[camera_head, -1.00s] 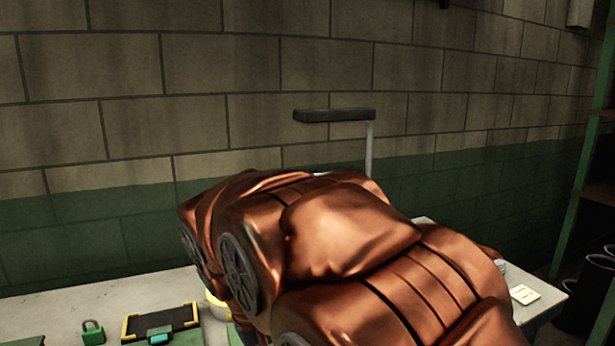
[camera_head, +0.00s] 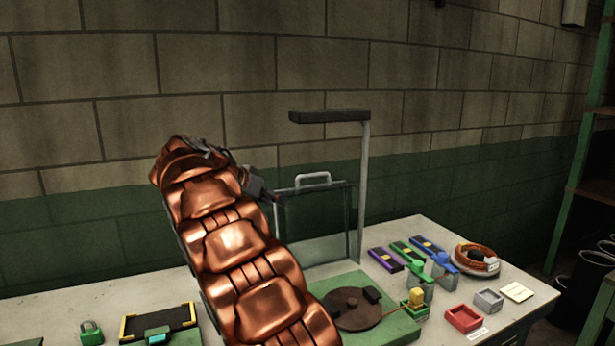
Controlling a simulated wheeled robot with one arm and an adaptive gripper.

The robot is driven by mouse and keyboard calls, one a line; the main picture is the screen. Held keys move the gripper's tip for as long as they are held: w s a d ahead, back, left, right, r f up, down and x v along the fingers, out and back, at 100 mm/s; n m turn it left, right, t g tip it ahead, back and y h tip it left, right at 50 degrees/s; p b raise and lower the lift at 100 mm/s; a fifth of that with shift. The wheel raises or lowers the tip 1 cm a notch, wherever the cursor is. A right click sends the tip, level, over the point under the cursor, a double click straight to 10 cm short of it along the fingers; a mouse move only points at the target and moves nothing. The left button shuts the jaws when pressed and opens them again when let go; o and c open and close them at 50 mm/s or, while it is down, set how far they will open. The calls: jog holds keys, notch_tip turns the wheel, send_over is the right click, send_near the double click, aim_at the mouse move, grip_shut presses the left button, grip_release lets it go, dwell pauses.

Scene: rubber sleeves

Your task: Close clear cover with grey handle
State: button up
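The clear cover (camera_head: 330,222) is a see-through panel standing upright at the back of a green base (camera_head: 398,326). Its grey handle (camera_head: 313,179) is on the top edge. My gripper (camera_head: 270,197) is at the cover's left edge, left of and slightly below the handle. It is small and dark and seen from the side, so I cannot tell whether its fingers are open or touch the cover. My copper-coloured arm hides the left part of the base. A dark round disc (camera_head: 352,308) lies on the base in front of the cover.
A grey post with a dark top bar (camera_head: 330,116) rises behind the cover. To the right are purple, green and blue blocks (camera_head: 408,250), a brown ring-shaped coil (camera_head: 478,258), a red tray (camera_head: 463,318) and a grey tray (camera_head: 489,300). A black tray (camera_head: 160,322) lies left.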

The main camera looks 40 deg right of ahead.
aim_at(304, 176)
jog(key=w+d+r+m+h, duration=0.1)
jog(key=w+d+m, duration=0.1)
jog(key=d+m, duration=0.1)
jog(key=w+d+m+h, duration=0.1)
jog(key=w+d+m, duration=0.2)
jog(key=w+d+r+m+h+p, duration=0.1)
jog(key=w+d+m, duration=0.2)
jog(key=d+m, duration=0.1)
jog(key=shift+w+r+h, duration=0.2)
jog(key=shift+r+h, duration=0.1)
jog(key=shift+r, duration=0.05)
jog(key=shift+s+d+f+m+g, duration=0.15)
jog(key=shift+d+m+g, duration=0.1)
jog(key=shift+d+m, duration=0.3)
jog(key=shift+s+d+f+m+g, duration=0.15)
jog(key=shift+d+m+g, duration=0.1)
jog(key=shift+d+m, duration=0.25)
jog(key=p+x, duration=0.1)
jog(key=x, duration=0.2)
jog(key=p+x, duration=0.2)
jog(key=shift+d+r, duration=0.15)
jog(key=shift+d, duration=0.25)
jog(key=shift+x, duration=0.85)
grip_shut()
